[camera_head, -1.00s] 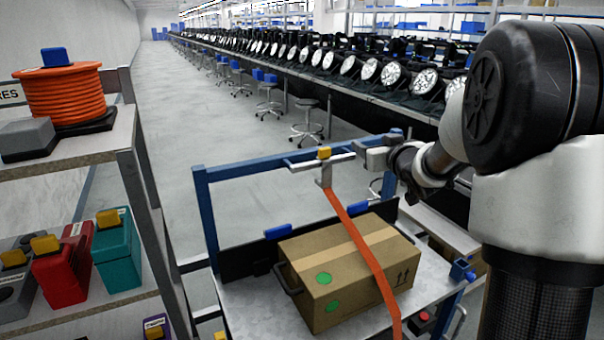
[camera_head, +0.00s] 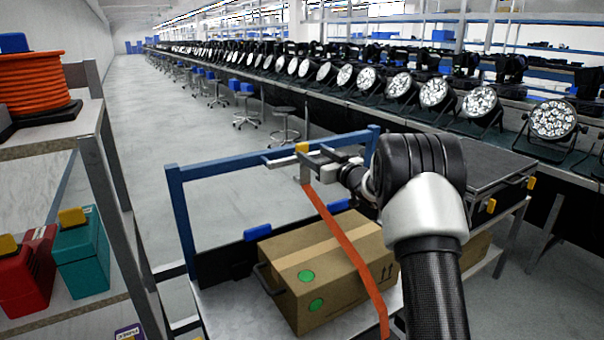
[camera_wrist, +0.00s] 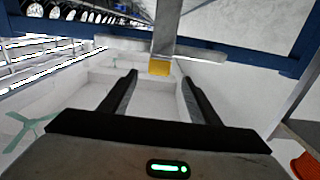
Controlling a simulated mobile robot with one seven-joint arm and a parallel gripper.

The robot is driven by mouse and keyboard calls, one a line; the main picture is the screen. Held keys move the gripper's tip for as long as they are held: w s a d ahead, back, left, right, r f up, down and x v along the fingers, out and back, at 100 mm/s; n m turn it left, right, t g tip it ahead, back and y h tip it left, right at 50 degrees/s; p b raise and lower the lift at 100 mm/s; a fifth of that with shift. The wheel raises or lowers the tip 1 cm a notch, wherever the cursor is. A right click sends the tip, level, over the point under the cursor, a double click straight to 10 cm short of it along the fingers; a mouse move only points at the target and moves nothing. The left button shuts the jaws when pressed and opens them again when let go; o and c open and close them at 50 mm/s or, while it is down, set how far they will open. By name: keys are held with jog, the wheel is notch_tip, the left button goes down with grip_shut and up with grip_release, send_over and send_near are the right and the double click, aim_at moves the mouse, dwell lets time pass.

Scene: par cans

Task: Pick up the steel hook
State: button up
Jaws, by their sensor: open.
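The steel hook (camera_head: 305,168) is a grey upright piece with a crossbar and a yellow tab on top. It appears just above the top end of an orange strap (camera_head: 345,245). In the wrist view the hook (camera_wrist: 164,28) runs up the picture, with its yellow tab (camera_wrist: 159,68) nearest me. My gripper (camera_head: 329,157) is to the right of the hook, close to it. In the wrist view my gripper (camera_wrist: 159,86) has its two dark fingers spread, with the yellow tab between the tips. Nothing is clamped; exact contact cannot be told.
A cardboard box (camera_head: 325,265) sits on a cart with a blue frame (camera_head: 215,172), below the hook. A shelf with an orange cable spool (camera_head: 35,82) stands at the left. Rows of lamps (camera_head: 435,93) line a bench behind.

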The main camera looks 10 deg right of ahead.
aim_at(304, 149)
jog(key=x, duration=0.3)
jog(key=b+x, duration=0.1)
jog(key=x, duration=0.1)
jog(key=shift+w+f, duration=0.25)
jog(key=shift+w, duration=0.05)
jog(key=shift+w+a, duration=0.25)
jog(key=shift+w, duration=0.2)
jog(key=c, duration=1.3)
jog(key=shift+r, duration=0.1)
grip_shut()
jog(key=shift+r, duration=0.1)
